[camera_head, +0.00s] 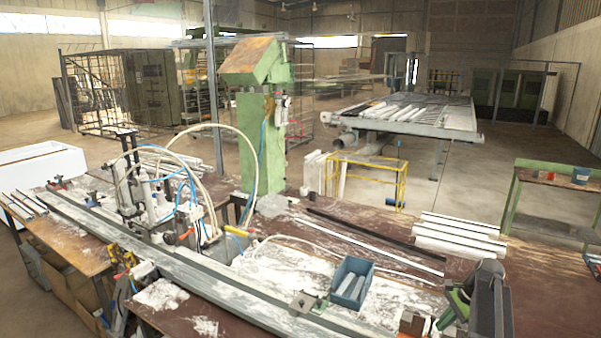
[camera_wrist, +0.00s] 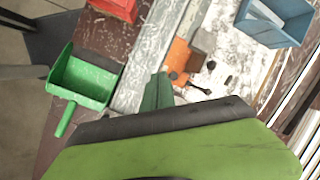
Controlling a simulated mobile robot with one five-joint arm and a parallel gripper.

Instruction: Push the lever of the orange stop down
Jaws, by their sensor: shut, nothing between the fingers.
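The orange stop (camera_wrist: 181,54) shows in the wrist view beside the grey rail, with a brownish block against its right side. Its short black lever (camera_wrist: 200,89) sticks out at its lower end. My gripper (camera_wrist: 158,92) is shut and empty; its narrow green tip is just left of the lever, with a small gap in the picture. I cannot tell its height above the lever. In the head view, my gripper (camera_head: 448,316) is at the lower right, beside an orange-brown block (camera_head: 412,322) that seems to be the stop. The lever cannot be made out there.
A blue bin (camera_head: 352,282) with pale pieces stands on the bench behind the rail (camera_head: 200,268). The wrist view shows a green scoop-like bin (camera_wrist: 85,78) and a red bin (camera_wrist: 115,8) left of the rail. White profiles (camera_head: 458,235) lie on the bench behind my gripper.

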